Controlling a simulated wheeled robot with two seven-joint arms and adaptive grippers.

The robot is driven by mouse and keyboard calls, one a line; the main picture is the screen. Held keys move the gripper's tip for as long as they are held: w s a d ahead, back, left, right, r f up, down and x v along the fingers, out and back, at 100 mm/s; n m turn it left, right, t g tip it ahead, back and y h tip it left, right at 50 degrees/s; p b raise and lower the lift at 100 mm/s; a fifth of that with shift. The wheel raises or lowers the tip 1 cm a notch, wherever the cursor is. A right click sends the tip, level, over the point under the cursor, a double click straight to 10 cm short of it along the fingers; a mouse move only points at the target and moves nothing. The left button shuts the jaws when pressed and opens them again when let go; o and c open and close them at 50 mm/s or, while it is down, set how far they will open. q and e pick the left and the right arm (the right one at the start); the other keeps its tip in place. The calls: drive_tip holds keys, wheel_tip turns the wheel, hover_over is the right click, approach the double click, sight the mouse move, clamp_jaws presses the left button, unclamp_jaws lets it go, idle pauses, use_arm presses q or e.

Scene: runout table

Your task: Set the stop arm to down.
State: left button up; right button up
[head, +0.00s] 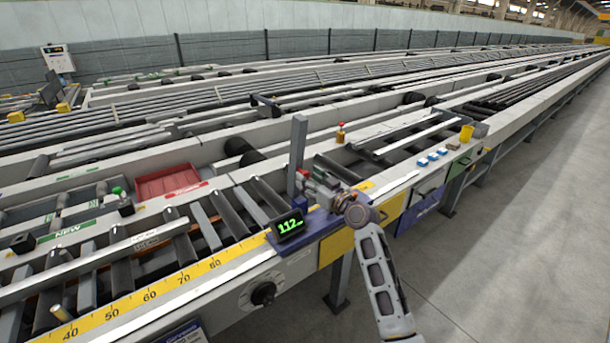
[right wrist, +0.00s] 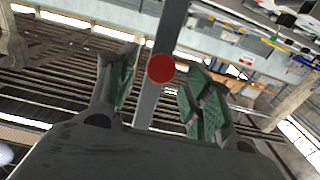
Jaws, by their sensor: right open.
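The stop arm (head: 298,155) is a grey bar that stands upright from the blue carriage (head: 310,227) at the table's front edge. It also shows in the right wrist view (right wrist: 172,32), with a round red knob (right wrist: 160,68) on it. My right gripper (head: 308,184) is beside the stop arm in the head view, reaching it from the right. In the right wrist view its two green-padded fingers (right wrist: 162,92) are apart, with the bar and knob seen between them. I cannot tell whether either finger touches the bar. My left gripper is not in view.
A display reading 112 (head: 288,225) sits on the carriage. A yellow scale (head: 150,295) and a black hand knob (head: 263,293) are to its left. A red tray (head: 168,182) and rollers lie behind. Blue blocks (head: 432,157) sit at right. The floor (head: 500,260) is clear.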

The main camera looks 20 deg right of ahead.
sight(300, 164)
drive_tip(key=shift+x, duration=1.05)
drive_tip(key=shift+w+a, duration=0.1)
drive_tip(key=shift+w, duration=0.2)
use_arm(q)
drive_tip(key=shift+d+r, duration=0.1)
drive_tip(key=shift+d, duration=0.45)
use_arm(e)
clamp_jaws()
